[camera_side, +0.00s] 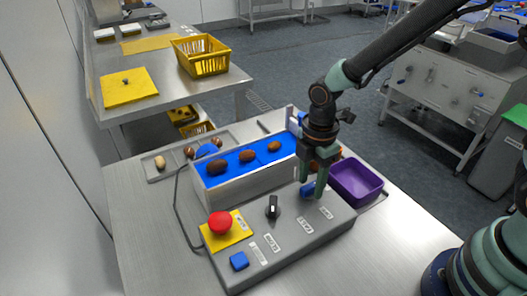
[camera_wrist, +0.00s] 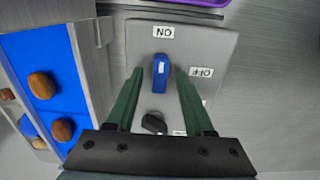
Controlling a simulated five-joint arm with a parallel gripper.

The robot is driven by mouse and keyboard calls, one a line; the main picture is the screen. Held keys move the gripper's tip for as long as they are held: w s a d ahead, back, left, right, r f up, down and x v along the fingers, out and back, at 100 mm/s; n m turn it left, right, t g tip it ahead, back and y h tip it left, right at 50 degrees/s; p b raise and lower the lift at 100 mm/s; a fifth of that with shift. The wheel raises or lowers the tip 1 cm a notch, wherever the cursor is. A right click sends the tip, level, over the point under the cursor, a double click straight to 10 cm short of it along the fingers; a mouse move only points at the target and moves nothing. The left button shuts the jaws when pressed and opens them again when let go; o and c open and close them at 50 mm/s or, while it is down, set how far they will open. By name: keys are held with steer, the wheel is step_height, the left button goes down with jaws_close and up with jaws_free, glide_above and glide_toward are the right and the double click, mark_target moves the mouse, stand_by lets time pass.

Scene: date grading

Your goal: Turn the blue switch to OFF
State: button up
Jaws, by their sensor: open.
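The blue switch (camera_wrist: 160,76) is a rotary knob on a grey control panel (camera_wrist: 140,50). In the wrist view its long axis points up at the ON label (camera_wrist: 163,32), and the OFF label (camera_wrist: 201,72) is to its right. In the side view the blue switch (camera_side: 306,189) is partly hidden by a finger. My gripper (camera_side: 311,186) points down over it. In the wrist view my gripper (camera_wrist: 159,70) is open with one green finger on each side of the knob, and small gaps show. I cannot tell whether a finger touches it.
A black knob (camera_side: 273,207), a red button (camera_side: 219,222) on a yellow plate and a blue button (camera_side: 239,261) share the panel. Behind it, a blue conveyor belt (camera_side: 232,163) carries brown dates. A purple bin (camera_side: 356,181) stands close on the right.

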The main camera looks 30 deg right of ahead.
jaws_close()
steer(key=shift+m, duration=0.3)
steer(key=m, duration=0.3)
steer(key=shift+m, duration=0.3)
steer(key=m, duration=0.4)
steer(key=shift+m, duration=0.3)
steer(key=m, duration=0.4)
steer(key=shift+m, duration=2.5)
